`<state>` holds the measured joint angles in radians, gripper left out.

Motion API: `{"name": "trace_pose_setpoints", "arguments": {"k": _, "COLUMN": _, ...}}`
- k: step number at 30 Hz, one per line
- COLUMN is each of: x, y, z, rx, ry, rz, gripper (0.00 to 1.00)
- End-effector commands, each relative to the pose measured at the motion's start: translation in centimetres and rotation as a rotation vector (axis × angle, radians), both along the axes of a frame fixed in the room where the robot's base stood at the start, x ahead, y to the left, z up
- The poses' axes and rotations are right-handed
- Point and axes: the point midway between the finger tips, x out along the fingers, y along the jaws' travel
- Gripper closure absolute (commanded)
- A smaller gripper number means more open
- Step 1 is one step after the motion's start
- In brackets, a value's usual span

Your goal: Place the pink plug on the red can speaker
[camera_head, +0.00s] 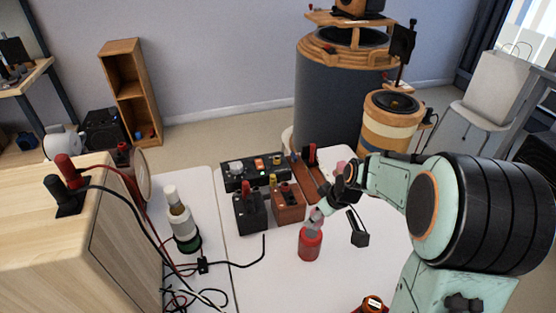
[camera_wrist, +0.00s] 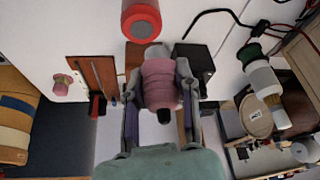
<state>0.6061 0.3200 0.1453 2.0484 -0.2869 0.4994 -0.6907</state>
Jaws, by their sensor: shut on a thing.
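My gripper (camera_wrist: 160,98) is shut on a ribbed pink plug (camera_wrist: 160,82), with one finger on each side of it. The plug has a dark tip at its near end and a grey part at its far end. The red can speaker (camera_head: 310,244) stands upright on the white table; it also shows at the top of the wrist view (camera_wrist: 141,18). In the head view my gripper (camera_head: 322,210) is just above the can's top. I cannot tell whether the plug touches the can. The fingers largely hide the plug in the head view.
A black box (camera_head: 250,211) and an orange-brown box (camera_head: 288,203) stand behind the can to the left. A black control panel (camera_head: 256,172) lies behind them. A bottle-like object (camera_head: 183,221) and loose cables lie left. Another pink piece (camera_wrist: 62,84) stands apart on the table.

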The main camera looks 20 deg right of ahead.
Motion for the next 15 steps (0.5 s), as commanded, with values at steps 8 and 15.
{"name": "trace_pose_setpoints", "arguments": {"k": 8, "x": 2.8, "y": -0.8, "z": -3.6, "rx": 0.0, "ry": -0.001, "rz": 0.001, "gripper": 1.0}}
{"name": "trace_pose_setpoints", "arguments": {"k": 15, "x": 3.4, "y": -1.0, "z": -6.7, "rx": 0.001, "ry": 0.001, "rz": 0.002, "gripper": 1.0}}
